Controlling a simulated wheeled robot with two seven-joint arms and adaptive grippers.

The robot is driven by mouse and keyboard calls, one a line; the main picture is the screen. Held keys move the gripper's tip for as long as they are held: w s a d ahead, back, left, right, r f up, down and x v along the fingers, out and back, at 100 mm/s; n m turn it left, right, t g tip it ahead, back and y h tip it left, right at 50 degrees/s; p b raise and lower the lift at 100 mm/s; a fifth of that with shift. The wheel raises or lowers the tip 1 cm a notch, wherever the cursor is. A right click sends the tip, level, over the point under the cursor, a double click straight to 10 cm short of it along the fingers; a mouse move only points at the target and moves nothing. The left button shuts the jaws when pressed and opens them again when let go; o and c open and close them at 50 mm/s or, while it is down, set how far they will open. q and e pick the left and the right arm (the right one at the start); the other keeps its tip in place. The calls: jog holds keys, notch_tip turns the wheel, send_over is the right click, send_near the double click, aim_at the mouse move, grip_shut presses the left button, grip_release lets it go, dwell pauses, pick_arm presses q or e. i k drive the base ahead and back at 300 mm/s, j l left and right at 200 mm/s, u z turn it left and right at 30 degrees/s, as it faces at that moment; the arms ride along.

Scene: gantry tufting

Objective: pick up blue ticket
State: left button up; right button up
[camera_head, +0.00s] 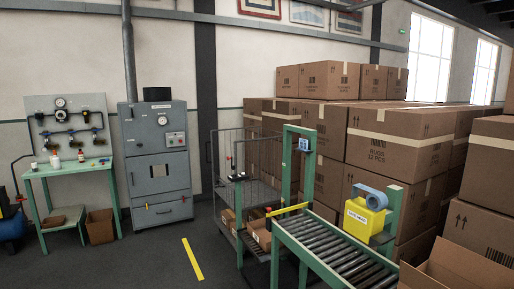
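I cannot make out a blue ticket for certain. A small blue item with a pale face (304,144) is on the upper part of a green post beside the roller conveyor; it is too small to tell what it is. Neither of my grippers shows in the view.
A wire cage cart (229,158), stacked cartons (398,143), a grey cabinet (155,160) and a green bench (68,168) stand around.

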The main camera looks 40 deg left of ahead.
aim_at(303, 143)
jog(key=u, duration=1.15)
jog(key=i+u, duration=0.1)
jog(key=i+j, duration=0.05)
jog(key=i, duration=0.05)
